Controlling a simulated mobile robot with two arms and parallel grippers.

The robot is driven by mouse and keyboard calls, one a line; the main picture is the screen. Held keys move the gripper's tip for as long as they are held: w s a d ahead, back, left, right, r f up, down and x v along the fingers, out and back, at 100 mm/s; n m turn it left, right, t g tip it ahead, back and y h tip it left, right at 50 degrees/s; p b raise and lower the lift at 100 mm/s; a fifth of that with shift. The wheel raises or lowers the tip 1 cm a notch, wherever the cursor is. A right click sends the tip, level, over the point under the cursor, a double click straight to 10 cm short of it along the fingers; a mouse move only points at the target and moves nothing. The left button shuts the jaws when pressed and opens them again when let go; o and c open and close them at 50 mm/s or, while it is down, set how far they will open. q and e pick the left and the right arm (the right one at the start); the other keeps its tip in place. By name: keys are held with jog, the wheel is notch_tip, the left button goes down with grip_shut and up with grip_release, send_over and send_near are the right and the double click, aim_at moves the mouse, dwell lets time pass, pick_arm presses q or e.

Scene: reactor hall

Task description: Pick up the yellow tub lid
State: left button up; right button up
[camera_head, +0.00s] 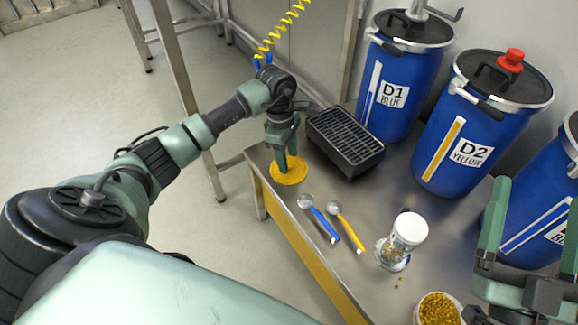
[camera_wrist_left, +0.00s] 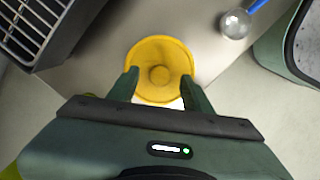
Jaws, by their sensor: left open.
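The yellow tub lid (camera_head: 290,175) is a round disc lying flat at the far left corner of the steel table. In the left wrist view the lid (camera_wrist_left: 160,52) shows a raised round knob in its middle. My left gripper (camera_head: 286,157) points down over the lid. In the left wrist view its open fingers (camera_wrist_left: 160,84) sit at either side of the lid's near part, with nothing held. I cannot tell whether they touch it. My right gripper (camera_head: 537,195) is at the right edge, its two fingers apart and nothing between them.
A black grated box (camera_head: 345,142) stands close right of the lid. A blue-handled scoop (camera_head: 320,219) and a yellow-handled scoop (camera_head: 346,226) lie nearer, then a white-lidded jar (camera_head: 407,229) and a tub of yellow pellets (camera_head: 437,311). Blue drums (camera_head: 440,140) line the back.

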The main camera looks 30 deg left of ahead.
pick_arm(q)
jog(key=shift+d+f, duration=0.1)
jog(key=shift+f, duration=0.55)
grip_shut()
pick_arm(e)
jog(key=shift+s+r+t, duration=0.55)
jog(key=shift+r+t, duration=0.05)
jog(key=shift+r, duration=0.25)
pick_arm(q)
jog(key=shift+r, duration=0.1)
